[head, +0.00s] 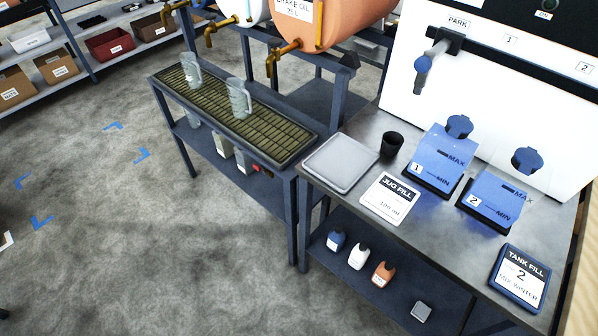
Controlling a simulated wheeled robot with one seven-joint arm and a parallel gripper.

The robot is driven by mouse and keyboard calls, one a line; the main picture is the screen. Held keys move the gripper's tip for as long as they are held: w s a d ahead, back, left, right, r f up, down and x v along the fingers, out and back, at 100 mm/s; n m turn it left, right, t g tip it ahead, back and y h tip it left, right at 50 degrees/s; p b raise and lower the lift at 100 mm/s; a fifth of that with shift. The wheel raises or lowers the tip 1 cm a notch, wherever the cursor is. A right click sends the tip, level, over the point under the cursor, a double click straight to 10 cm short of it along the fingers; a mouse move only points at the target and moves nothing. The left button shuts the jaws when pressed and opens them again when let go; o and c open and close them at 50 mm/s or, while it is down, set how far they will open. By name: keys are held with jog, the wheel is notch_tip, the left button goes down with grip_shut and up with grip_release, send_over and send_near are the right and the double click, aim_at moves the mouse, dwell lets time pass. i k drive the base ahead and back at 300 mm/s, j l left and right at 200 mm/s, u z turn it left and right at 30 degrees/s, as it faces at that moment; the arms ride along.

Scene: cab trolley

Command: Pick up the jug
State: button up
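Two clear, see-through jugs with handles stand upright on a slatted drip tray (270,139) in the head view. One jug (191,71) is toward the far left end of the tray, and the other jug (238,98) is near its middle. I cannot tell whether either holds liquid. My gripper is not in view.
Taps (288,47) hang from drums behind the tray. To the right, a bench (357,123) carries a grey plate (341,163), a dark cup (391,145), a "JUG FILL" card (391,197) and two blue tanks (441,161). Floor (130,230) at left is clear.

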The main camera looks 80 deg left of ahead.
aim_at(189, 66)
jog(key=j+u, duration=0.25)
jog(key=u, duration=0.25)
jog(key=j+u, duration=0.25)
jog(key=u, duration=0.2)
jog(key=i+j+u, duration=0.1)
jog(key=u, duration=0.4)
jog(key=i+j+u, duration=0.15)
jog(key=j+u, duration=0.15)
jog(key=u, duration=0.2)
jog(key=j+u, duration=0.35)
jog(key=i+j+u, duration=0.1)
jog(key=j+u, duration=0.2)
jog(key=j, duration=0.15)
jog(key=i+j+u, duration=0.15)
jog(key=j+u, duration=0.2)
jog(key=j, duration=0.1)
